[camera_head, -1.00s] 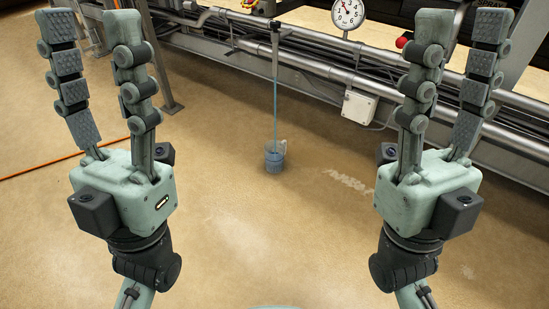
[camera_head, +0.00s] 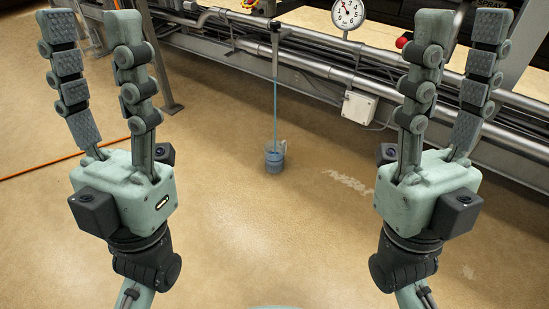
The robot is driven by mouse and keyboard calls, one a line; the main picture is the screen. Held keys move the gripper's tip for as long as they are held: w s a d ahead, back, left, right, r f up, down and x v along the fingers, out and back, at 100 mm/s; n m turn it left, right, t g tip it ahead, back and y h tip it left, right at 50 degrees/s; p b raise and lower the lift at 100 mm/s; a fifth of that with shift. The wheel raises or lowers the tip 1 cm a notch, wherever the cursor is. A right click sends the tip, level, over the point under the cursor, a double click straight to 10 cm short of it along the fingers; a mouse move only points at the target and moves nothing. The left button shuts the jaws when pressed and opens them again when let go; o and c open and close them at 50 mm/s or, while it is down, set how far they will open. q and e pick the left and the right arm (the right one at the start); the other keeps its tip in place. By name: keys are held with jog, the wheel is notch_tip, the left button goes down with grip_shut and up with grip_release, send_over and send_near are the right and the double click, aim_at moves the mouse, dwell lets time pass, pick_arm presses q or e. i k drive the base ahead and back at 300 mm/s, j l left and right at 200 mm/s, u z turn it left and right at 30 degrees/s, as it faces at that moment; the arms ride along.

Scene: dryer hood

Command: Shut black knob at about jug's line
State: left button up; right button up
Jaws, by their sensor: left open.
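A clear jug (camera_head: 275,157) with a handle stands on the floor in the middle of the view. A thin blue stream (camera_head: 275,110) runs down into it from a vertical spout pipe (camera_head: 275,55), and blue liquid shows inside. A small black knob (camera_head: 276,26) sits at the top of the spout pipe. The jug's line is too small to make out. My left gripper (camera_head: 90,22) is open and empty, fingers up, left of the spout. My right gripper (camera_head: 462,25) is raised on the right, its fingers spread apart, empty. Both are apart from the knob and jug.
Horizontal metal pipes and rails (camera_head: 340,72) run across the back. A round gauge (camera_head: 347,13), a red knob (camera_head: 403,40) and a white box (camera_head: 359,107) are right of the spout. An orange hose (camera_head: 35,171) lies at left. The floor around the jug is clear.

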aim_at(276, 25)
jog(key=i+z, duration=0.35)
jog(key=i+j+z, duration=0.15)
jog(key=z, duration=0.2)
jog(key=i+j+z, duration=0.35)
jog(key=i+l, duration=0.05)
jog(key=l, duration=0.05)
